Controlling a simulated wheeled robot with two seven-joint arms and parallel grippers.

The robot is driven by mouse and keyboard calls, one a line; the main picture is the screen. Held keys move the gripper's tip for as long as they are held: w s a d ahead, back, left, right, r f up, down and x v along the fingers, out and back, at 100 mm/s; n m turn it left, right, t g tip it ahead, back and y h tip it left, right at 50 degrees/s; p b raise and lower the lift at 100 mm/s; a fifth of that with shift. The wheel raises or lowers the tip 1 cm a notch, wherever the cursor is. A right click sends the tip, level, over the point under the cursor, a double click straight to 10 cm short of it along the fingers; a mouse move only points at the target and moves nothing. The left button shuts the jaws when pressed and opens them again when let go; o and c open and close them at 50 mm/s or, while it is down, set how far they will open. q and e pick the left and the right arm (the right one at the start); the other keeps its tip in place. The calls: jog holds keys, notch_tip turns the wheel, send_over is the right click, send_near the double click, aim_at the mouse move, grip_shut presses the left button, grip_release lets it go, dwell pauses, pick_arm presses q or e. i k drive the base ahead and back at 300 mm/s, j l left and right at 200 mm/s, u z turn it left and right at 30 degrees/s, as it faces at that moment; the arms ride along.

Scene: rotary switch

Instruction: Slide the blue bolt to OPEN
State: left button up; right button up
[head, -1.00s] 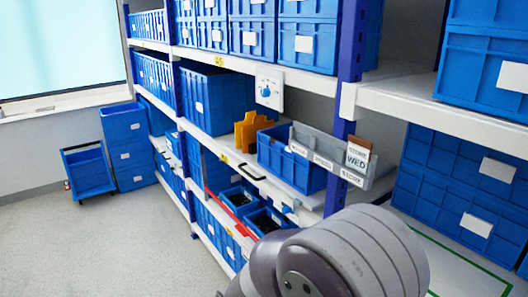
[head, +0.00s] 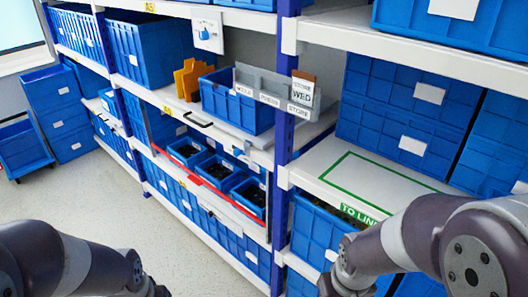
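A small blue and pale fitting (head: 243,153) sits at the front edge of the middle shelf, below the grey labelled rack. It looks like the bolt, but it is too small to read its position or any OPEN mark. A black handle (head: 196,120) is on the same shelf edge, to its left. My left arm reaches in at the bottom left and my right arm at the bottom right. Both are well short of the shelf fitting. Neither gripper's fingers show.
A white panel with a blue rotary knob (head: 206,32) hangs above the middle shelf. Below, a red rail (head: 205,178) crosses several open bins.

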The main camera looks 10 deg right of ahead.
aim_at(236, 152)
jog(key=i+l+u, duration=0.1)
jog(key=i, duration=0.35)
jog(key=i+l+u, duration=0.1)
jog(key=i+l, duration=0.25)
jog(key=i, duration=0.05)
